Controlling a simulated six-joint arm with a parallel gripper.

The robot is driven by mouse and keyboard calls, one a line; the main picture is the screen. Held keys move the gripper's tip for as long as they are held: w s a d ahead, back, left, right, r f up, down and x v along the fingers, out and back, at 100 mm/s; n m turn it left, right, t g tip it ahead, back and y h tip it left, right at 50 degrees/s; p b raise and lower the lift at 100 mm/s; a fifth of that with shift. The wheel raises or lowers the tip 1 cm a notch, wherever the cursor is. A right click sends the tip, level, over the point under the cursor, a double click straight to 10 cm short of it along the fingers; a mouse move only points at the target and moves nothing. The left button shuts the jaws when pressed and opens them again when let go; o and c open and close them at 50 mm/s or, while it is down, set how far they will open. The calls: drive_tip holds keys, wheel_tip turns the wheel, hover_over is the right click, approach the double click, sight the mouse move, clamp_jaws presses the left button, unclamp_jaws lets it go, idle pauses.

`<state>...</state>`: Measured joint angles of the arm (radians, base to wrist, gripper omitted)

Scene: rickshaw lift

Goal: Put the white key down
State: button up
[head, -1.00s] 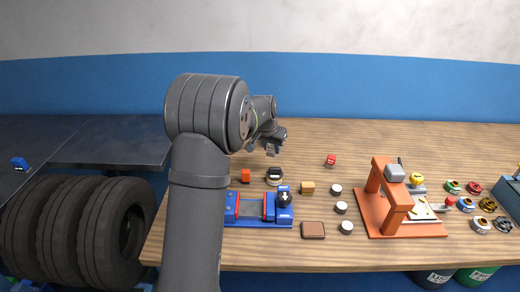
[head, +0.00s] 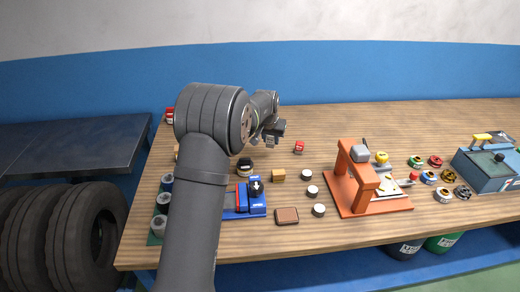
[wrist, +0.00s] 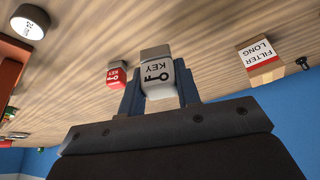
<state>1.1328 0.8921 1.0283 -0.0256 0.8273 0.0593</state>
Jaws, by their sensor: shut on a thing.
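The white key (wrist: 156,74) is a small white block with a black key symbol and the word KEY. In the wrist view it sits between the two fingers of my gripper (wrist: 160,90), which is shut on it. The wood tabletop shows behind it; I cannot tell how close the key is to the wood. In the head view my gripper (head: 272,138) is over the back of the table, and the white key is too small to make out. A red key (wrist: 116,78) stands beside it on the table, also seen in the head view (head: 299,147).
A box marked FILTER LONG (wrist: 263,60) stands on the other side of the white key. Nearer the front are an orange press (head: 366,180), a blue vise-like fixture (head: 252,198), and several white round pieces (head: 312,191).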

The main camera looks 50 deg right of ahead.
drive_tip(key=w+f, duration=0.2)
drive_tip(key=w, duration=0.1)
drive_tip(key=w+f, duration=0.1)
drive_tip(key=w, duration=0.1)
drive_tip(key=shift+f, duration=2.05)
drive_tip(key=o, duration=1)
drive_tip(key=shift+f, duration=0.15)
drive_tip(key=shift+c, duration=0.2)
drive_tip(key=v, duration=1.2)
drive_tip(key=shift+w+d, duration=0.1)
